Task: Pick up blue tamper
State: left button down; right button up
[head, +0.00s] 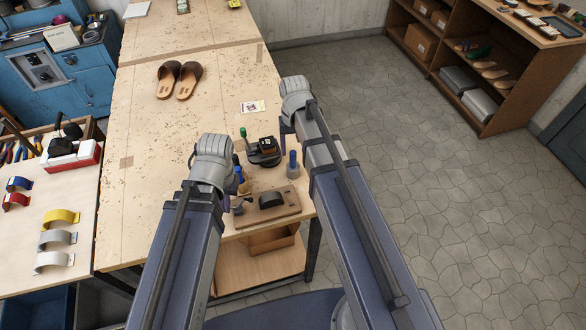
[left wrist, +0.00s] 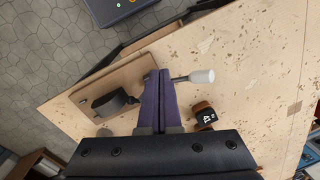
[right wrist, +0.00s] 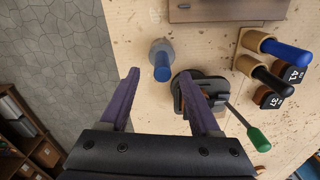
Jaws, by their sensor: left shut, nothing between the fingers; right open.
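The blue tamper (head: 292,160) stands upright on the workbench (head: 215,65), near its right edge, just left of my right arm in the head view. In the right wrist view the blue tamper (right wrist: 162,67) shows its blue handle and round grey base, roughly between and just past the fingertips. My right gripper (right wrist: 159,74) is open, with nothing held. My left gripper (left wrist: 160,73) is shut and empty above the bench, beside a wooden board in the left wrist view. In the head view my wrists hide most of both grippers' fingers.
A black press (right wrist: 190,95) with a green-handled lever (right wrist: 258,140) stands close to the tamper. Blue- and black-handled tools (right wrist: 285,50) sit in a wooden holder. A board with a black form (head: 271,200) lies at the front edge. Brown sandals (head: 178,78) lie farther back.

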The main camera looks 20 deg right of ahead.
aim_at(293, 158)
pick_arm(q)
notch_tip(293, 158, down, 5)
jog(key=b, duration=0.4)
pick_arm(e)
notch_tip(293, 158, down, 5)
jog(key=shift+s+a+f, duration=0.1)
jog(key=shift+a, duration=0.05)
pick_arm(q)
jog(key=shift+r, duration=0.1)
pick_arm(e)
grip_shut()
